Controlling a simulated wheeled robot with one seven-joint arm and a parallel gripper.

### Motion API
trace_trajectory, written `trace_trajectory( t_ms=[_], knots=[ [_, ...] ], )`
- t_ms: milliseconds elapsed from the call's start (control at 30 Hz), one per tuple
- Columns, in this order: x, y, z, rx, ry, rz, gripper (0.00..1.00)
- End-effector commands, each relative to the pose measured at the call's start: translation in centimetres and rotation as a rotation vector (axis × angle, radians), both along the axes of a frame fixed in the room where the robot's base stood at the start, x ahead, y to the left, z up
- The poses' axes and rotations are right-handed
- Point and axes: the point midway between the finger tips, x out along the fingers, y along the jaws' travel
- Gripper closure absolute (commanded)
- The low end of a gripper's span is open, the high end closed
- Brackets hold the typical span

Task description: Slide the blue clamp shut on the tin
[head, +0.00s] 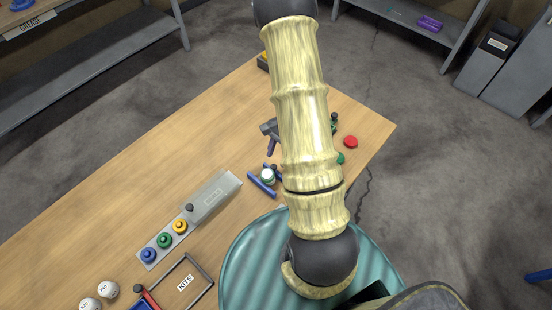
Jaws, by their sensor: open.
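The blue clamp (261,185) lies on the wooden table, just left of my arm. One long blue bar shows at its lower left, and a shorter blue part shows on the other side of the tin. The small tin (267,175), with a pale top and a green rim, sits between these two blue parts. Whether the bars touch the tin is too small to tell. My arm passes close to the right of the clamp and may hide part of it. My gripper is not in view.
A red disc (351,141) and green items (341,158) lie right of my arm. A grey rack (200,212) with coloured knobs is left. The table's left middle is clear.

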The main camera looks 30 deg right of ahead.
Motion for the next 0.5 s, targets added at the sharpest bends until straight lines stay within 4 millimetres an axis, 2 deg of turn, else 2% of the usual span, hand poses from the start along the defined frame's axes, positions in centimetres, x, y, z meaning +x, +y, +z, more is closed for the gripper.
trace_trajectory(
  t_ms=[100, 200, 500],
  knots=[
    [-0.3, 0.6, -1.5, 0.001, 0.002, 0.001, 0.59],
    [-0.3, 0.9, -2.2, 0.001, 0.001, 0.000, 0.59],
    [-0.4, 1.0, -2.5, -0.001, -0.001, 0.001, 0.59]
  ],
)
